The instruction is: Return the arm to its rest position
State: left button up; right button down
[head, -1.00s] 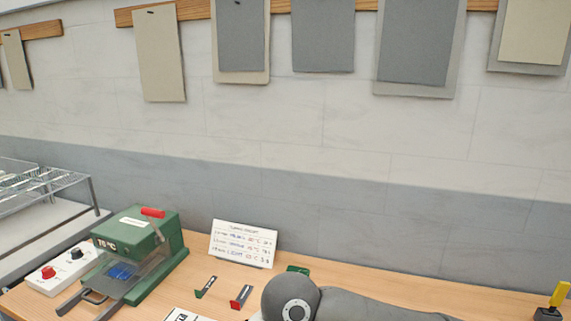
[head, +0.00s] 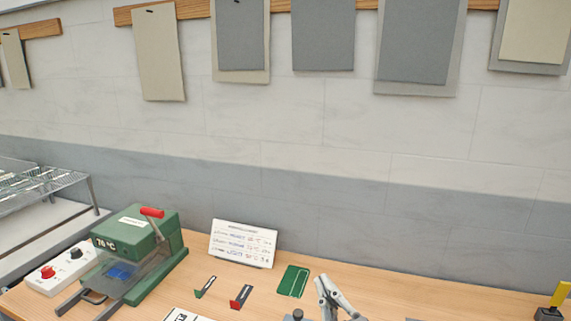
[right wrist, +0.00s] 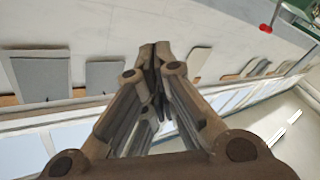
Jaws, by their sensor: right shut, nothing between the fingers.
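My right gripper (head: 326,284) shows at the bottom of the head view, a little right of the middle, fingers pointing up, in front of the bench's back part. In the right wrist view its fingers (right wrist: 155,52) meet at the tips, shut with nothing between them. The wrist camera faces the wall with its hanging sheets. Most of my right arm is out of the head view. My left gripper shows in neither view.
The wooden bench (head: 410,296) carries a green press (head: 135,250), a white control box (head: 62,272), a sign card (head: 243,244), two small brackets (head: 241,297) and a green plate (head: 293,281). A yellow-handled tool (head: 559,296) stands far right. A wire rack (head: 40,184) is at left.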

jog(key=s+d+f+m+g+h, duration=0.35)
jog(key=d+f+g, duration=0.2)
jog(key=f, duration=0.65)
jog(key=s+d+f+m+g, duration=0.2)
jog(key=s+d+f+g, duration=0.25)
jog(key=s+f, duration=0.5)
jog(key=s+d+f+m+g, duration=0.25)
jog(key=s+f+g, duration=0.35)
jog(key=s, duration=0.7)
notch_tip(320, 180, down, 33)
jog(key=n+b, duration=0.1)
jog(key=b, duration=0.5)
jog(key=s+d+f+g+b, duration=0.1)
jog(key=s+d+f+b, duration=0.2)
jog(key=s+f, duration=1.4)
notch_tip(320, 180, down, 3)
jog(key=shift+f+g+h+b, duration=0.1)
jog(key=shift+g+h+b, duration=0.25)
jog(key=shift+b, duration=0.15)
jog(key=shift+s+d, duration=0.1)
